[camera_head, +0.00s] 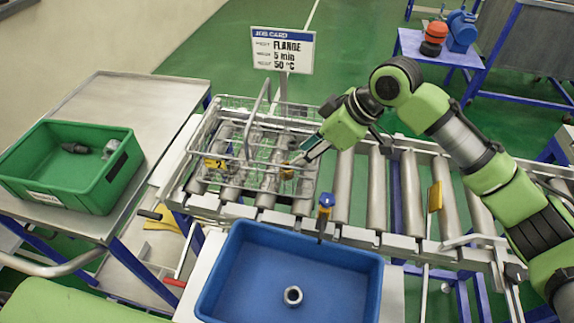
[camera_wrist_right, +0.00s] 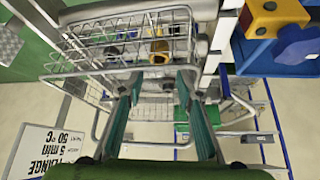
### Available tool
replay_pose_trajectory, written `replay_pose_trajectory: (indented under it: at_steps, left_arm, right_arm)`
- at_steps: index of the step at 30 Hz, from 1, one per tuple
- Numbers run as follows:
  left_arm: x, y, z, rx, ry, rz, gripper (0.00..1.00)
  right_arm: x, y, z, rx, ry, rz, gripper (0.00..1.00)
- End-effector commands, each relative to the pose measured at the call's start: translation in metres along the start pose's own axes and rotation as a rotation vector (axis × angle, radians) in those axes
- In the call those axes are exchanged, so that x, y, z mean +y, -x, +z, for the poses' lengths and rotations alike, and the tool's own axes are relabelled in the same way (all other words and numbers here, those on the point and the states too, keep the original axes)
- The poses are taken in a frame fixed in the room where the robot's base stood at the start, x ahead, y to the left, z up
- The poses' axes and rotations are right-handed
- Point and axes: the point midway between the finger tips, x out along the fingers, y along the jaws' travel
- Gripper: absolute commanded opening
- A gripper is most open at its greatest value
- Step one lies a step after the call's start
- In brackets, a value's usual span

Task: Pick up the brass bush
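A brass-coloured piece, which looks like the brass bush (camera_head: 288,173), sits in the wire basket (camera_head: 232,184) near its right side. It also shows in the right wrist view (camera_wrist_right: 159,48), beyond my fingertips and partly behind basket wires. My right gripper (camera_head: 301,160) reaches in from the right over the basket, its tips close to the brass piece. In the right wrist view the two fingers (camera_wrist_right: 158,78) stand apart with nothing between them. I cannot tell whether they touch the basket. My left gripper is not in view.
The basket with its tall handle stands on a roller conveyor (camera_head: 376,190). Another yellow piece (camera_head: 214,163) lies in its left part. A green bin (camera_head: 110,185) stands left. A job card (camera_head: 283,50) rises behind the basket.

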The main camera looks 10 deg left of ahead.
Motion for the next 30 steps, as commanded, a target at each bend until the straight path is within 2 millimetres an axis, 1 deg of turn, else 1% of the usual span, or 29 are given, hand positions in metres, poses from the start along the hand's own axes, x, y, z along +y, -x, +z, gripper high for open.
replay_pose_trajectory:
  at_steps: [1, 3, 11, 15, 19, 22, 28, 29, 30]
  left_arm:
    - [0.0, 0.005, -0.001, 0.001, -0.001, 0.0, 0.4]
    - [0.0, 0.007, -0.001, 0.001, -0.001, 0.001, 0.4]
    - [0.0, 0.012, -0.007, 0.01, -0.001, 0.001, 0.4]
    - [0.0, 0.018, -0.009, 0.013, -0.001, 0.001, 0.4]
    - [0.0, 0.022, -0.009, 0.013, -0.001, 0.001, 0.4]
    - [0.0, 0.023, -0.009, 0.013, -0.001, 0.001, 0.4]
    - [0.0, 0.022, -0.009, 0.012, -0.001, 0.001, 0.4]
    - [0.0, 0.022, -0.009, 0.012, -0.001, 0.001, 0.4]
    - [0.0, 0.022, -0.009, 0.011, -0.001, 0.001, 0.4]
  right_arm:
    - [-0.001, -0.008, -0.001, -0.001, 0.0, -0.003, 0.33]
    - [-0.001, -0.018, -0.001, 0.0, 0.0, -0.002, 0.33]
    - [-0.001, -0.04, -0.001, 0.0, 0.0, -0.002, 0.33]
    - [-0.001, -0.061, -0.001, -0.001, 0.0, -0.002, 0.33]
    - [-0.001, -0.079, -0.001, 0.0, -0.001, -0.002, 0.33]
    - [0.0, -0.085, -0.001, 0.001, 0.001, 0.001, 0.33]
    - [0.0, -0.087, 0.0, 0.001, 0.002, 0.001, 0.33]
    - [0.0, -0.087, 0.0, 0.001, 0.001, 0.001, 0.3]
    - [0.0, -0.087, 0.0, 0.001, 0.001, 0.001, 0.2]
